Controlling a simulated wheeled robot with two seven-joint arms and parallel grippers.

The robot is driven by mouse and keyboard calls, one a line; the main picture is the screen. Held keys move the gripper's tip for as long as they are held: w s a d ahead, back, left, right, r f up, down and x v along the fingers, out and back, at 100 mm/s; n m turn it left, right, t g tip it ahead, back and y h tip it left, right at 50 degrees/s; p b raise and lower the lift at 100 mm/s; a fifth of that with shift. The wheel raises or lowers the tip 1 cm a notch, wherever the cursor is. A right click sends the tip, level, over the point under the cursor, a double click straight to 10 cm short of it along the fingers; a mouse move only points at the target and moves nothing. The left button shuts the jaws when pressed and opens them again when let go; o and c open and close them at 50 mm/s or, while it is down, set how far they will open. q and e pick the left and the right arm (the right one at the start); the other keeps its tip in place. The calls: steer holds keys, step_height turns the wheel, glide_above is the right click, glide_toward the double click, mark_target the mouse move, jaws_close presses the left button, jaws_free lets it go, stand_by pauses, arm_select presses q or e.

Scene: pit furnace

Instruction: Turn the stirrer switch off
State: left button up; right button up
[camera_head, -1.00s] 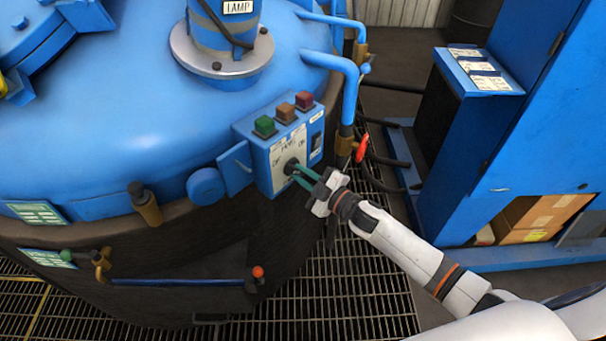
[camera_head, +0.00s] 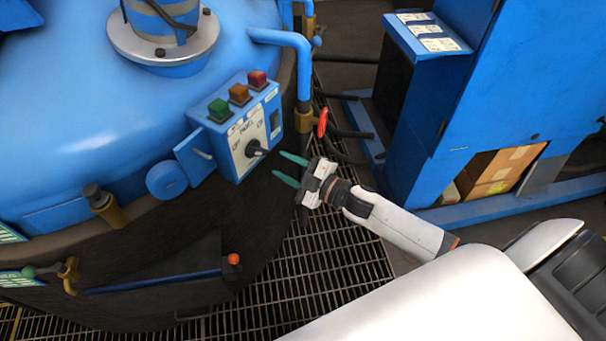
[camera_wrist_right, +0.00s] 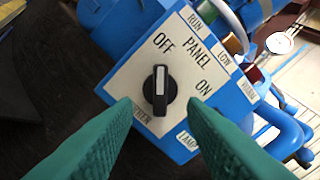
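A blue control box (camera_head: 188,140) on the furnace side carries a white plate with a black rotary knob (camera_head: 255,149). The word above the knob reads PANEL; I cannot make out a stirrer label, and a lower label is partly hidden by a finger. My right gripper (camera_head: 280,168) is open and empty, just right of the box and apart from the knob. Its green fingers appear either side of the knob in the wrist view. My left gripper is not in view.
Green (camera_head: 218,109), orange (camera_head: 239,94) and red (camera_head: 257,80) buttons or lamps top the box. A blue pipe (camera_head: 280,37) with a red handle (camera_head: 322,122) stands behind it. A blue cabinet (camera_head: 510,90) is at right. Grating floor (camera_head: 335,250) lies below.

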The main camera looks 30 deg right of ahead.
steer(key=shift+v, duration=2.7)
